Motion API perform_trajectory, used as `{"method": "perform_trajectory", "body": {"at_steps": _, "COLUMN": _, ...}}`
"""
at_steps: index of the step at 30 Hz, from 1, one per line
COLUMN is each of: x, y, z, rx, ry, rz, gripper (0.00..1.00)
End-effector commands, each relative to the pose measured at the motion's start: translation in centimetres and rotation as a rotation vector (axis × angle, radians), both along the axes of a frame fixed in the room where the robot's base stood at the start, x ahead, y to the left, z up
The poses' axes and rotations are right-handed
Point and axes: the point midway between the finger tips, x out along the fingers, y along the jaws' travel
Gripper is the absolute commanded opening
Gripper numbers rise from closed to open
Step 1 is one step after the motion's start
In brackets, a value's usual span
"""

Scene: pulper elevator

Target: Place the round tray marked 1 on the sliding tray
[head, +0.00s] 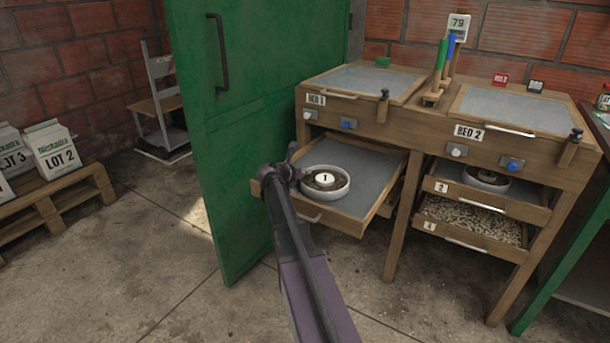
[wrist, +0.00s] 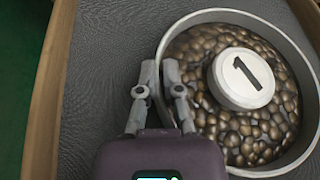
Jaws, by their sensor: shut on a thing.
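The round tray marked 1 (head: 340,191) is a shallow pale dish of brown beans with a white knob numbered 1 in its middle. It is over the front part of the pulled-out sliding tray (head: 372,165) under Bed 1; I cannot tell whether it touches the grey surface. My gripper (head: 301,174) is at the dish's left edge. In the wrist view my gripper (wrist: 159,66) is shut on the left rim of the round tray (wrist: 222,15), one finger outside and one inside. The sliding tray's grey surface (wrist: 108,60) and wooden edge show left of it.
A green door (head: 225,130) stands open just left of the sliding tray. Under Bed 2, another round dish (head: 487,180) sits on tray 3, above tray 4 of pale beans (head: 470,219). A pallet with Lot bags (head: 52,148) is far left. The foreground floor is clear.

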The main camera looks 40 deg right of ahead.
Motion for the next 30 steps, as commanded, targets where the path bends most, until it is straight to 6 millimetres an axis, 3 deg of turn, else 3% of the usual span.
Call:
{"method": "perform_trajectory", "body": {"at_steps": 10, "x": 0.01, "y": 0.01, "z": -0.21, "rx": -0.001, "ry": 0.002, "rz": 0.001, "gripper": 0.0}}
{"method": "perform_trajectory", "body": {"at_steps": 14, "x": 0.01, "y": 0.02, "z": -0.14, "rx": 0.0, "ry": 0.0, "rz": 0.0, "gripper": 0.41}}
{"method": "perform_trajectory", "body": {"at_steps": 15, "x": 0.01, "y": 0.02, "z": -0.14, "rx": 0.0, "ry": 0.0, "rz": 0.0, "gripper": 0.43}}
{"method": "perform_trajectory", "body": {"at_steps": 30, "x": 0.0, "y": 0.02, "z": 0.17, "rx": 0.0, "ry": 0.0, "rz": 0.0, "gripper": 0.43}}
